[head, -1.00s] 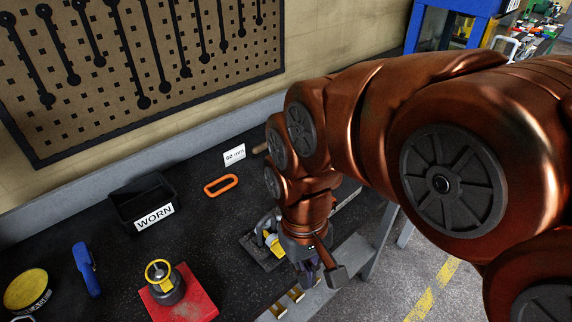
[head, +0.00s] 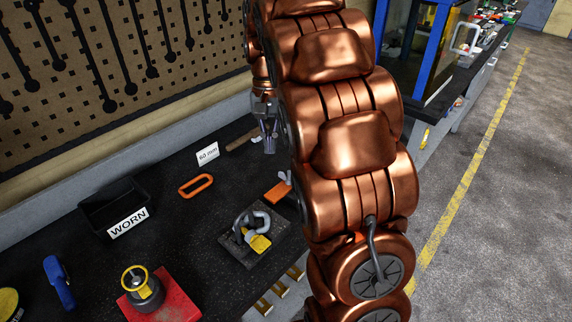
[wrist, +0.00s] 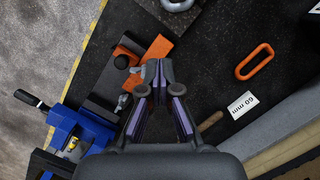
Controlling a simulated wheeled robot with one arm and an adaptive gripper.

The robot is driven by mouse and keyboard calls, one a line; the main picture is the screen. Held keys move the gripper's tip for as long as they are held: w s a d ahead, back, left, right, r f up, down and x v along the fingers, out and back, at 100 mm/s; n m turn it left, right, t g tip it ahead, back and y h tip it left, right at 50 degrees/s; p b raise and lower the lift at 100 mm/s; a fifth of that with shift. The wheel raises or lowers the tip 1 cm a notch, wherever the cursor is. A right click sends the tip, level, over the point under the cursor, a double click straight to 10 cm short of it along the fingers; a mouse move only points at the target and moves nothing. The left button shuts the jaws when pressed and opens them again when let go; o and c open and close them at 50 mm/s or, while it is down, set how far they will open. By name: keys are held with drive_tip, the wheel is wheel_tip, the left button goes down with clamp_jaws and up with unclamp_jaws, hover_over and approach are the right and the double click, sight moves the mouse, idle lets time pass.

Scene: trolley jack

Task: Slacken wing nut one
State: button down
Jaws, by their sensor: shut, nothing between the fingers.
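My gripper (head: 268,140) is raised over the back of the bench in the head view, pointing down. In the wrist view its fingertips (wrist: 158,72) are together and empty. A dark bar with orange blocks (wrist: 157,50) lies left of the fingertips in that view. A small grey piece (wrist: 123,101), which looks like a wing nut, sits by the bar, apart from the fingers. In the head view an orange block (head: 278,192) shows beside my arm, with a grey piece (head: 285,177) at its edge. No number is readable on any nut. My arm hides part of this area.
A shackle (head: 251,222) with a yellow tag sits on a dark plate. An orange ring (head: 196,186), a "60 mm" card (head: 208,153), a WORN bin (head: 108,207) and a red plate (head: 178,304) are on the bench. A blue vise (wrist: 80,135) shows in the wrist view.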

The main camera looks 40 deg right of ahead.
sight(289, 178)
drive_tip(key=w+d+f+m+y, duration=0.1)
drive_tip(key=w+d+f+m, duration=0.3)
drive_tip(key=w+d, duration=0.65)
drive_tip(key=shift+n, duration=0.4)
drive_tip(key=s+f, duration=0.1)
drive_tip(key=f, duration=0.6)
drive_tip(key=s+d+f, duration=0.1)
drive_tip(key=f, duration=0.3)
drive_tip(key=shift+s+b, duration=0.35)
drive_tip(key=shift+s+a+r+p, duration=0.1)
drive_tip(key=shift+s+a+p, duration=0.15)
drive_tip(key=shift+a, duration=0.2)
drive_tip(key=shift+s+a+r+p, duration=0.1)
drive_tip(key=shift+s+a, duration=0.25)
drive_tip(key=shift+a, duration=0.1)
drive_tip(key=shift+s+a+f+p, duration=0.1)
drive_tip(key=shift+s+a+p, duration=0.2)
drive_tip(key=shift+s+a, duration=0.35)
drive_tip(key=shift+w+a, duration=0.1)
drive_tip(key=shift+a+f+n+b, duration=0.1)
drive_tip(key=shift+a+n+b, duration=0.05)
drive_tip(key=shift+n+b, duration=0.2)
